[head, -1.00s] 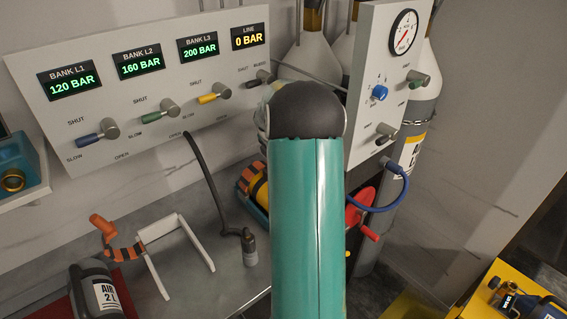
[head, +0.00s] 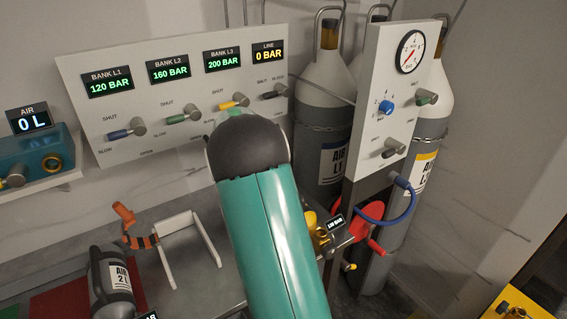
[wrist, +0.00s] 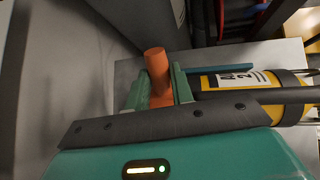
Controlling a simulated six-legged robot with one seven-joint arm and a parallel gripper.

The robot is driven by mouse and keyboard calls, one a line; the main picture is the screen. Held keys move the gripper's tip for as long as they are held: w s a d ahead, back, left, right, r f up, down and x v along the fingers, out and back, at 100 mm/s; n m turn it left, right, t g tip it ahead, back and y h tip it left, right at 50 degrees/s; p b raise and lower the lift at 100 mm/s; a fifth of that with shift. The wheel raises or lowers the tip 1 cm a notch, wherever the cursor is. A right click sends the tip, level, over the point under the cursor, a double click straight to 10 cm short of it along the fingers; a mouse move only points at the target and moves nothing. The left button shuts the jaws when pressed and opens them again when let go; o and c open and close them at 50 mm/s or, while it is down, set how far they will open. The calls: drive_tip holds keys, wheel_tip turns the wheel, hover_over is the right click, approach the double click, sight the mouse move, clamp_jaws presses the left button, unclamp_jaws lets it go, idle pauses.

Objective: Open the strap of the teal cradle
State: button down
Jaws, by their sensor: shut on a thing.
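In the wrist view my gripper (wrist: 160,86) is shut on an upright orange handle (wrist: 156,62), with one finger on each side of it. The handle looks like the strap handle of the teal cradle. A teal edge (wrist: 222,69), which appears to be the cradle's, runs behind a yellow cylinder (wrist: 232,80) with a white label, to the right of the fingers. The strap's band and most of the cradle are hidden behind my gripper's body. In the head view my arm hides the cradle and gripper; only the yellow cylinder's valve end (head: 318,232) shows.
A white cradle (head: 168,265) with an orange strap (head: 140,241) stands open at left, near a grey cylinder (head: 112,280). A red handwheel (head: 369,222) and gauge panel (head: 385,100) are right of my arm. A valve panel (head: 150,75) stands behind the bench.

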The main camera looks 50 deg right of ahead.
drive_tip(key=a+h, duration=0.1)
drive_tip(key=a, duration=0.1)
drive_tip(key=w+a+r+h, duration=0.1)
drive_tip(key=a+h, duration=0.1)
drive_tip(key=a+r+h, duration=0.1)
drive_tip(key=a+h, duration=0.1)
drive_tip(key=a, duration=0.1)
drive_tip(key=shift+w+n+g, duration=0.3)
drive_tip(key=shift+n, duration=0.1)
drive_tip(key=w+a+f+n+h, duration=0.1)
drive_tip(key=w+a+f+h, duration=0.1)
drive_tip(key=a+h, duration=0.4)
drive_tip(key=shift+a+h, duration=0.3)
drive_tip(key=shift+a, duration=0.9)
drive_tip(key=shift+f, duration=0.1)
drive_tip(key=c, duration=1.2)
unclamp_jaws()
drive_tip(key=shift+a, duration=0.1)
drive_tip(key=shift+c, duration=0.2)
drive_tip(key=v, duration=1.3)
drive_tip(key=shift+a+f, duration=0.15)
drive_tip(key=shift+a, duration=0.1)
